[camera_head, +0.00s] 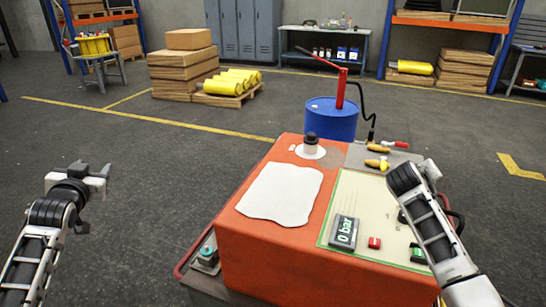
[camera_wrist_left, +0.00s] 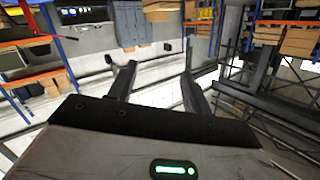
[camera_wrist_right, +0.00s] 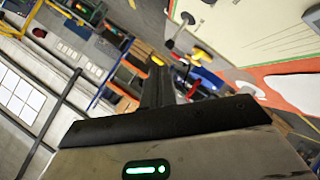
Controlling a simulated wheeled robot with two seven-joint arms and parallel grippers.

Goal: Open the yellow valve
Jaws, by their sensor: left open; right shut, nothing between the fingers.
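Two yellow-orange handles lie on the grey plate at the bench's back right in the head view: an upper one (camera_head: 378,148) and a lower one (camera_head: 377,164). I cannot tell which is the yellow valve. A yellow piece (camera_wrist_right: 203,56) shows beyond the fingers in the right wrist view. My right gripper (camera_wrist_right: 158,68) is shut and empty; in the head view my right wrist is just right of and nearer than the handles, and its fingers are hard to make out. My left gripper (camera_head: 98,177) is open and empty over the floor, left of the bench.
The orange bench (camera_head: 262,235) holds a white sheet (camera_head: 281,194), a dark-topped knob (camera_head: 310,143), a "0 bar" display (camera_head: 343,232) and a red button (camera_head: 375,243). A red-handled lever (camera_head: 395,144) is beside the yellow handles. A blue barrel (camera_head: 331,120) stands behind.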

